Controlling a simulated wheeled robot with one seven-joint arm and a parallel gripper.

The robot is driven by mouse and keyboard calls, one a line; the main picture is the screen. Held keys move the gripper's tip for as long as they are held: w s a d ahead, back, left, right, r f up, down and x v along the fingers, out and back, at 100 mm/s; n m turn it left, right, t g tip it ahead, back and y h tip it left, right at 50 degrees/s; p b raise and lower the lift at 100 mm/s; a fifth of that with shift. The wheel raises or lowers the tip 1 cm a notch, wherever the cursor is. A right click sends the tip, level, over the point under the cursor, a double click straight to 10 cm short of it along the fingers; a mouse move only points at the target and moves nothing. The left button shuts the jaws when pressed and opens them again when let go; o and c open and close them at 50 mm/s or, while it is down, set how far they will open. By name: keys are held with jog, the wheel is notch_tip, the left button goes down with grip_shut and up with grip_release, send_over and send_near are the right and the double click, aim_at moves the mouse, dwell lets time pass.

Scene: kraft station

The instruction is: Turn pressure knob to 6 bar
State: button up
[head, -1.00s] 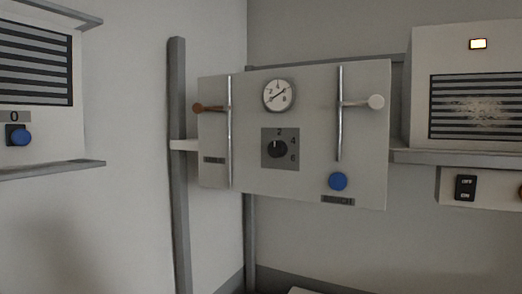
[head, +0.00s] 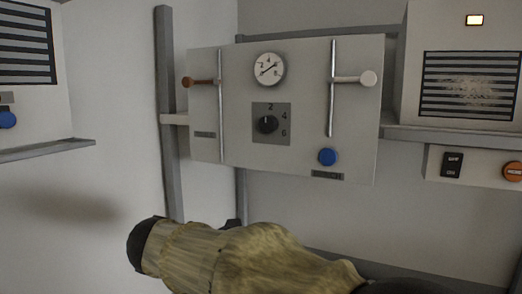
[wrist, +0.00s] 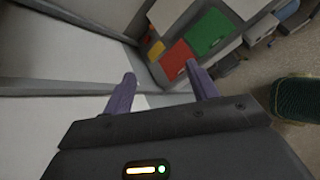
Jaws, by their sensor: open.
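The black pressure knob (head: 267,124) sits on a dark grey square plate (head: 286,131) in the middle of a pale panel (head: 300,100) in the head view. The plate carries the marks 2 at the top, 4 at upper right and 6 at lower right. The knob's pointer is too small to read surely, but it seems to lie near the top. A round gauge (head: 269,69) with a dark needle is above it. My gripper (wrist: 161,80) shows in the wrist view with its two purple fingers apart and nothing between them. The knob does not show in the wrist view.
The panel also bears a brown-tipped lever (head: 200,82), a white-tipped lever (head: 355,80) and a blue button (head: 327,157). A shelf with a louvred box (head: 470,85) is at right. Red (wrist: 176,57) and green (wrist: 209,31) squares show in the wrist view.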

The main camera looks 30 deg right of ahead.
aim_at(266, 124)
notch_tip(266, 124, up, 25)
jog(key=s+a+n+t+h+p, duration=0.1)
jog(key=s+n+t+h, duration=0.2)
jog(key=h, duration=0.3)
jog(key=shift+r+n+h, duration=0.2)
jog(key=shift+n+h, duration=0.2)
jog(key=shift+w+d, duration=0.1)
jog(key=p+x, duration=0.7)
jog(key=x, duration=1)
jog(key=shift+w, duration=0.25)
jog(key=c, duration=1)
